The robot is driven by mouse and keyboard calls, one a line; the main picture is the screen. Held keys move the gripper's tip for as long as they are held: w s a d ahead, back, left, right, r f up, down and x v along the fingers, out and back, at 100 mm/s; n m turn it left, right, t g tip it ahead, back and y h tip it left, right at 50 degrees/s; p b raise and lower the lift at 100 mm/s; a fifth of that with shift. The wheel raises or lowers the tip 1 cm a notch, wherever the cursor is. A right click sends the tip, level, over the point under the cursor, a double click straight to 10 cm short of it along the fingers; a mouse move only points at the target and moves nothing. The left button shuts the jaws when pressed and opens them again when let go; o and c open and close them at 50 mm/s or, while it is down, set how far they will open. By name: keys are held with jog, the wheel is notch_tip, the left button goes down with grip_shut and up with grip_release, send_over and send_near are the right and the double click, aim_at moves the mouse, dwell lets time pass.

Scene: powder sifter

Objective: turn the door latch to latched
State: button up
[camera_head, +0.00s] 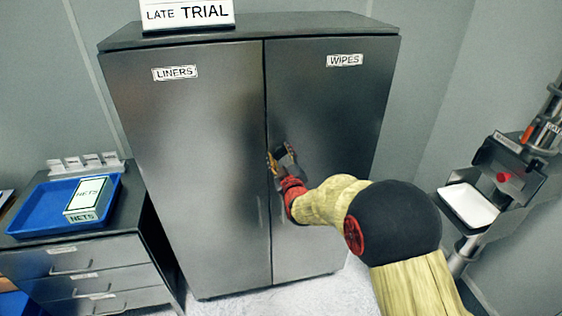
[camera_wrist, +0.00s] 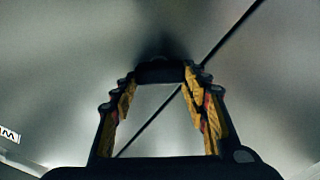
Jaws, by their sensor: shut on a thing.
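A grey metal cabinet with two doors stands ahead, the left door (camera_head: 185,170) marked LINERS and the right door (camera_head: 325,100) marked WIPES. Both doors look closed, with a thin dark seam between them. My gripper (camera_head: 279,160) is at this seam, about halfway up the doors. In the wrist view my gripper (camera_wrist: 166,85) has its yellow-lined fingers on either side of a dark piece, the door latch (camera_wrist: 164,72), and is shut on it. The fingers hide most of the latch in the head view, and I cannot tell its turn angle.
A drawer unit (camera_head: 80,277) with a blue tray (camera_head: 42,212) and a NETS box (camera_head: 90,198) stands at the left. A machine with a white pan (camera_head: 468,205) stands at the right. A LATE TRIAL sign (camera_head: 187,14) is on the cabinet top.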

jog(key=n+b, duration=0.1)
jog(key=n, duration=0.1)
jog(key=n+b, duration=0.2)
jog(key=n, duration=0.1)
jog(key=shift+a+f+n+b, duration=0.15)
jog(key=shift+f+n+b, duration=0.15)
jog(key=shift+f+b, duration=0.1)
jog(key=shift+f+n+b, duration=0.1)
jog(key=shift+n+b, duration=1)
jog(key=shift+n, duration=1.1)
jog(key=o, duration=1.2)
jog(key=shift+c, duration=0.2)
jog(key=shift+s, duration=0.15)
jog(key=v, duration=1.1)
jog(key=shift+s, duration=0.35)
